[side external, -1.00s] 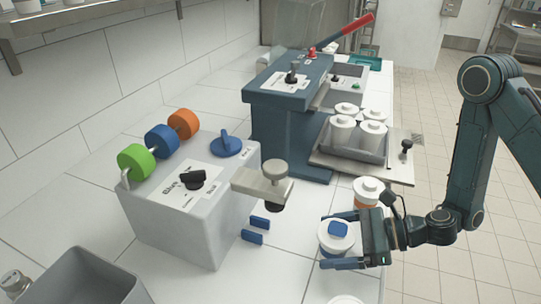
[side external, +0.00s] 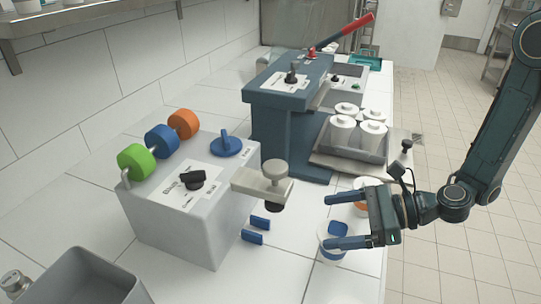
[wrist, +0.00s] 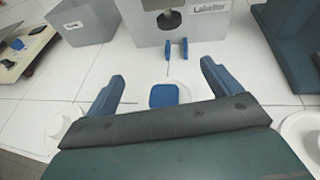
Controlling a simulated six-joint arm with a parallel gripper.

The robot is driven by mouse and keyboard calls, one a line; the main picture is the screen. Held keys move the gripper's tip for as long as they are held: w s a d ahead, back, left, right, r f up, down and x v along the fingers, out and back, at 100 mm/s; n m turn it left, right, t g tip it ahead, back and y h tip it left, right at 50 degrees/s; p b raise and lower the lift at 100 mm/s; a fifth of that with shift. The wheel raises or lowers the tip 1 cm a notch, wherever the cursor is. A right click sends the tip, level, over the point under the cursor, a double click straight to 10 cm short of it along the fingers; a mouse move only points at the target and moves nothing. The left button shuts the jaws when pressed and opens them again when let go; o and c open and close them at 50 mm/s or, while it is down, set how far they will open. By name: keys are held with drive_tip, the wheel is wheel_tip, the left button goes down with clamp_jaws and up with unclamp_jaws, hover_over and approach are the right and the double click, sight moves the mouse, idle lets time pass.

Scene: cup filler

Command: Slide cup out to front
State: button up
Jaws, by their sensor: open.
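My gripper (side external: 327,222) is open and empty, raised above this cup. One finger hides part of the cup in the side view. In the wrist view the fingers (wrist: 162,72) are spread wide, with the lid below and between them.
An orange-banded cup (side external: 361,209) stands behind my gripper, partly hidden. Several white lidded containers (side external: 343,122) sit in a tray by the blue press (side external: 278,125) with a red lever. A grey bin (side external: 75,280) stands front left.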

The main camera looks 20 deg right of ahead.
wheel_tip(320, 180, up, 14)
drive_tip(key=shift+f, duration=0.15)
idle(1.0)
drive_tip(key=shift+s, duration=0.1)
idle(0.3)
drive_tip(key=s+d+r+n+g+h, duration=0.2)
drive_tip(key=s+d+n+h, duration=0.9)
drive_tip(key=s+d+n, duration=0.7)
drive_tip(key=shift+d+r+n+h, duration=0.3)
drive_tip(key=shift+d+n, duration=0.95)
drive_tip(key=shift+n, duration=2.15)
drive_tip(key=shift+s, duration=0.1)
